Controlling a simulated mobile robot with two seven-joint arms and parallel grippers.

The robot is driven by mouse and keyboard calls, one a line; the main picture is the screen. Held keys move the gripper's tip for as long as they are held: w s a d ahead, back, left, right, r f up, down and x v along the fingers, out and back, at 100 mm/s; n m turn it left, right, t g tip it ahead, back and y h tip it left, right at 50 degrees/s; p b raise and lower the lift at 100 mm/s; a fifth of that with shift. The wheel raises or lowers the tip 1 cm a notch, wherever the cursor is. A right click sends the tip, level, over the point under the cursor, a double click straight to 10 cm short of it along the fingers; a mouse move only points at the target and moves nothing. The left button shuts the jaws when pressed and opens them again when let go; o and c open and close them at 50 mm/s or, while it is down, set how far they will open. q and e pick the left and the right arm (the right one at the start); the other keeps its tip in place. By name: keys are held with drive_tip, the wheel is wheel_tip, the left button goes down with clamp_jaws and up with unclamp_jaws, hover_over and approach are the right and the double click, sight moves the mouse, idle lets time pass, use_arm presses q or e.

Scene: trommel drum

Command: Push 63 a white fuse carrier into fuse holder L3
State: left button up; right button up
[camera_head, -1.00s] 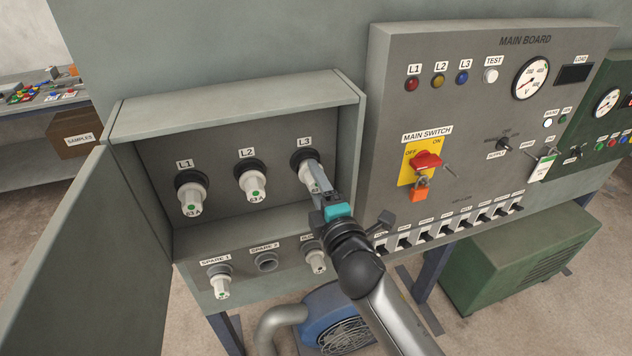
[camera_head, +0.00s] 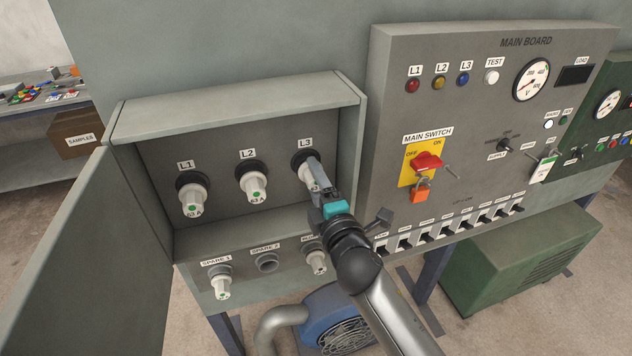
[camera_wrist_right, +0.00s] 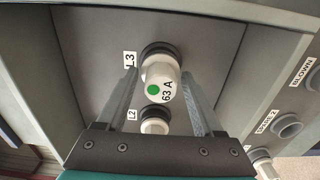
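A white fuse carrier (camera_wrist_right: 160,82) with a green dot and "63 A" sits at fuse holder L3, whose black ring (camera_head: 302,157) shows behind it. It also shows in the head view (camera_head: 306,179), partly hidden by my right gripper (camera_head: 316,177). The gripper reaches it from the lower right. In the right wrist view the two fingers of that gripper (camera_wrist_right: 160,72) lie on both sides of the carrier; whether they touch it is unclear. How deep the carrier sits in L3 is hard to judge. My left gripper is not in view.
Similar carriers sit in L1 (camera_head: 193,200) and L2 (camera_head: 252,186). Below are a SPARE 1 carrier (camera_head: 222,286), the empty SPARE 2 socket (camera_head: 266,262) and another carrier (camera_head: 317,262). The cabinet door (camera_head: 85,265) stands open at left. The main board (camera_head: 480,110) is at right.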

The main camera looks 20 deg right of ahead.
drive_tip(key=o, duration=0.4)
drive_tip(key=shift+f, duration=0.1)
drive_tip(key=s+b, duration=0.2)
drive_tip(key=s, duration=1.3)
drive_tip(key=shift+s+d, duration=0.15)
drive_tip(key=shift+d, duration=0.15)
